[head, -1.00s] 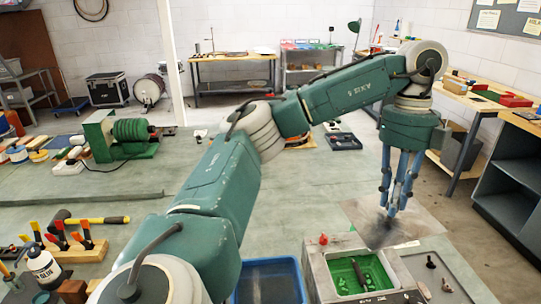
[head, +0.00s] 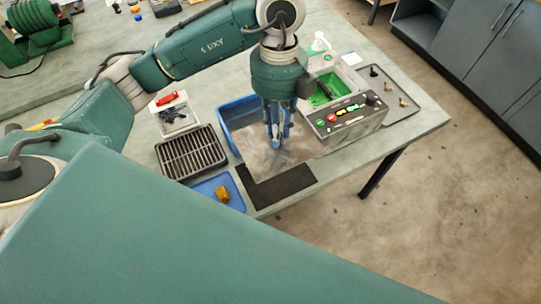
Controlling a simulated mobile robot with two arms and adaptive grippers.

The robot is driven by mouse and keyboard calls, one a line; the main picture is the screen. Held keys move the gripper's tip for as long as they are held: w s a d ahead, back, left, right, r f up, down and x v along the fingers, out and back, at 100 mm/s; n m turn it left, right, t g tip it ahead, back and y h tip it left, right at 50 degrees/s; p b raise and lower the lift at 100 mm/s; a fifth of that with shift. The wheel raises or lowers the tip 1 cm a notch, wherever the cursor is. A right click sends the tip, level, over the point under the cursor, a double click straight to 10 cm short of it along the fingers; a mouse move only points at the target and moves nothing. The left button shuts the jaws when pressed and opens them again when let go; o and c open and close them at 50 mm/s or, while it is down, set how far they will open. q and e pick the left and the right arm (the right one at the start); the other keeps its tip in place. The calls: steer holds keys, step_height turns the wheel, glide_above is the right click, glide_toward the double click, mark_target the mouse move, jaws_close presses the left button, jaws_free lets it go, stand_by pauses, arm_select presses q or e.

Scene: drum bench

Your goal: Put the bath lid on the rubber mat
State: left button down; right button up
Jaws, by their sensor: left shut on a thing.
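My left gripper (head: 277,138) points down and is shut on the bath lid (head: 262,162), a clear, hazy grey sheet. The gripper hides its grip point. The lid is over the back part of the black rubber mat (head: 284,186) and overlaps the blue tub in the picture. The mat's front strip and left end show bare. I cannot tell whether the lid touches the mat. The bath (head: 349,123), a grey box with coloured buttons and a green inside, stands open just right of the gripper. My right gripper is not in view.
A blue tub (head: 226,112) stands behind the lid. A grey tray (head: 404,101) lies right. The bench edge is close in front.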

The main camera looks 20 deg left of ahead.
mark_target(276, 154)
arm_select(q)
step_height(276, 154, down, 11)
steer(key=shift+f+p, duration=0.2)
steer(key=shift+p, duration=0.1)
step_height(276, 154, down, 4)
steer(key=shift+r+p, duration=0.1)
steer(key=shift+p, duration=0.3)
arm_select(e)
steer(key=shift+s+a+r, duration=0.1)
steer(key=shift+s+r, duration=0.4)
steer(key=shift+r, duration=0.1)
arm_select(q)
steer(key=shift+f, duration=0.3)
steer(key=c, duration=1.5)
jaws_free()
steer(key=shift+c, duration=0.2)
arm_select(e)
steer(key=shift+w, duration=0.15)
arm_select(q)
steer(key=shift+r, duration=0.15)
